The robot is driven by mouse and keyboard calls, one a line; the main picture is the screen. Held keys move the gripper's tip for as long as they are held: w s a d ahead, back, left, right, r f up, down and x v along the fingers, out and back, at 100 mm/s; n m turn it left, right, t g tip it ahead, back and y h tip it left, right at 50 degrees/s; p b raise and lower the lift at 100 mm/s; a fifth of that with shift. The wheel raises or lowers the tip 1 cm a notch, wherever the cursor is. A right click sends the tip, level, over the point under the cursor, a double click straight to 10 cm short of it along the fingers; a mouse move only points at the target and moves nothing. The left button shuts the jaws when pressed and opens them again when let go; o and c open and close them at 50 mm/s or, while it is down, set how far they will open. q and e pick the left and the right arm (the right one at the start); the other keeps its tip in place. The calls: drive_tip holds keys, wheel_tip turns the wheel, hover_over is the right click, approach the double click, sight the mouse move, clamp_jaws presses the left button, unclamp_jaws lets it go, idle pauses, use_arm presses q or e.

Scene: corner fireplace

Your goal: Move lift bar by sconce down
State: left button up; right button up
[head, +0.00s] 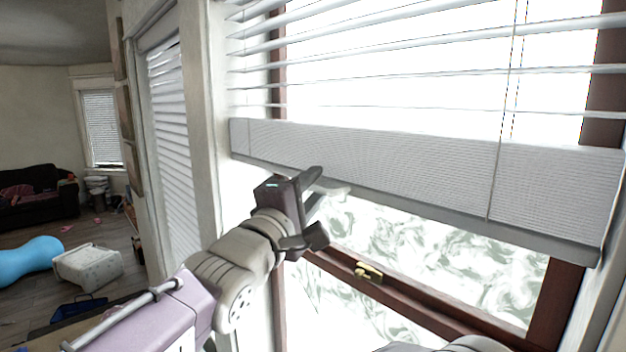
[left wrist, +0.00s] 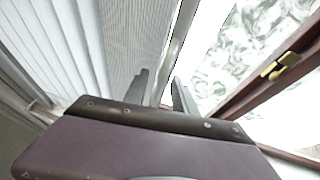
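The lift bar (head: 400,178) is the wide white band at the bottom of the raised window blind in the head view. It hangs across the upper part of the window, tilted in the picture. My left gripper (head: 328,208) is at the bar's lower edge, toward its left end. In the left wrist view the bar's ribbed face (left wrist: 125,35) fills the upper middle. Its pale bottom edge runs down toward the gap between the two parted fingers (left wrist: 161,92). I cannot tell whether they touch it. My right gripper is not in view, nor is a sconce.
Open slats (head: 420,45) hang above the bar, with thin cords in front. Below are a dark red window frame (head: 410,302) and a brass latch (head: 368,272). Another blind (head: 172,130) covers a window at left. A dark sofa (head: 35,195) stands far left.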

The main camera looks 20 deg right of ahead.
use_arm(q)
drive_tip(key=shift+a, duration=0.1)
clamp_jaws()
drive_tip(key=shift+r, duration=0.1)
idle(1.2)
